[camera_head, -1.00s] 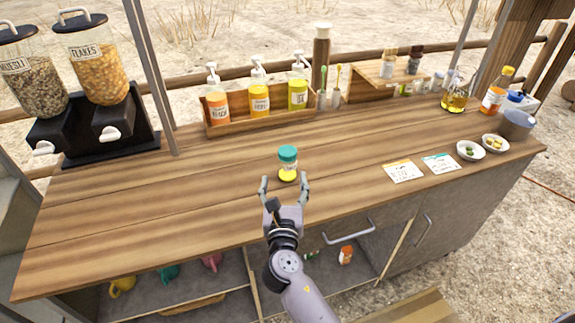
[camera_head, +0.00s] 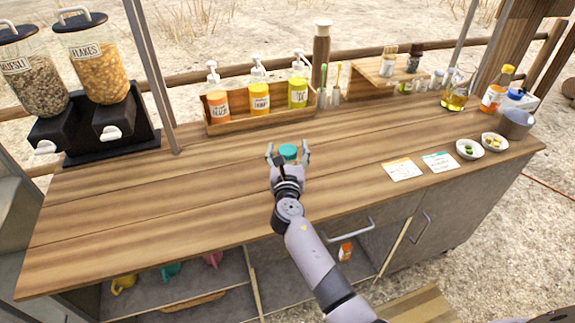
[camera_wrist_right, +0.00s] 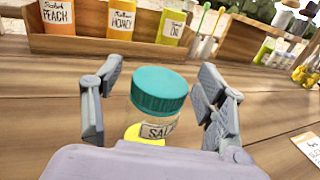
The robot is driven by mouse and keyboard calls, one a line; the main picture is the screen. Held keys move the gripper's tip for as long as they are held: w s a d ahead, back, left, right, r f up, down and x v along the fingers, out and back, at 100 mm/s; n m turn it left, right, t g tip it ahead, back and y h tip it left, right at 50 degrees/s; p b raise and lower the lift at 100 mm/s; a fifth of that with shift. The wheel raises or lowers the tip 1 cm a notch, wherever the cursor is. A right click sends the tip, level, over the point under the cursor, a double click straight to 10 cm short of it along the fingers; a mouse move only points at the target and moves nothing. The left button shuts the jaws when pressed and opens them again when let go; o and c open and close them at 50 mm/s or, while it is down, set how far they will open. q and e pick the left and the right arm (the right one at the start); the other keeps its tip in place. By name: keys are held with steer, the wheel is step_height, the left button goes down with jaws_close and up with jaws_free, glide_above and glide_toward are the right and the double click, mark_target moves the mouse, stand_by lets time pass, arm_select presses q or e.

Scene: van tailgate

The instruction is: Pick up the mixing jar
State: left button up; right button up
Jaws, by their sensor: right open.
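The mixing jar (camera_head: 288,151) has a teal lid and stands upright on the wooden counter; in the head view mostly its lid shows. In the right wrist view the jar (camera_wrist_right: 158,100) shows its teal lid, a label partly reading "SAL" and yellow contents, with its lower part hidden by the gripper body. My right gripper (camera_head: 288,152) is open, with one finger on each side of the jar. In the right wrist view there is a gap between the jar and each finger of the right gripper (camera_wrist_right: 160,105). My left gripper is not in view.
A wooden rack (camera_head: 262,121) with several pump bottles stands behind the jar. Two cereal dispensers (camera_head: 100,95) stand at the left. Two cards (camera_head: 403,169) and small bowls (camera_head: 470,149) lie to the right. The counter (camera_head: 180,205) around the jar is clear.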

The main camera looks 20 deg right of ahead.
steer(key=shift+s, duration=0.1)
steer(key=shift+c, duration=0.8)
jaws_close()
steer(key=shift+r, duration=0.1)
